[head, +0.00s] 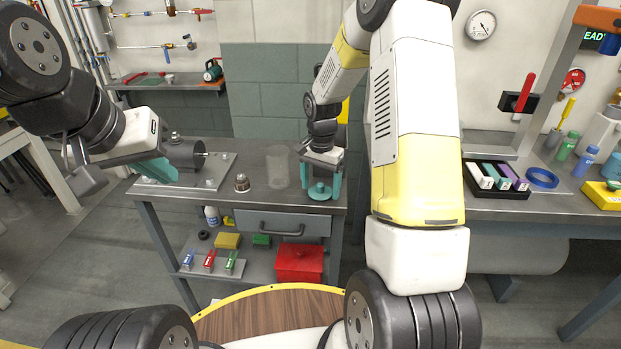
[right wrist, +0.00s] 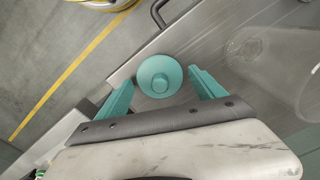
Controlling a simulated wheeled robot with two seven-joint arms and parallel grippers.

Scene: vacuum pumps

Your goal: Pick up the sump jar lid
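The sump jar lid is a round teal disc with a knob (head: 320,192), lying on the grey workbench near its front right corner. In the right wrist view the lid (right wrist: 160,76) sits just beyond and between the fingertips. My right gripper (head: 321,183) points down at the lid, its teal fingers open, one on each side with gaps. In the right wrist view this gripper (right wrist: 158,84) holds nothing. The clear jar (head: 277,167) stands left of the lid. My left gripper (head: 158,170) is over the bench's left end by the pump; its finger opening is not clear.
A dark pump motor (head: 184,154) on a metal plate and a small metal fitting (head: 242,183) stand on the bench (head: 262,199). Below are a drawer and a shelf with a red box (head: 299,263). Another bench with coloured parts is at right.

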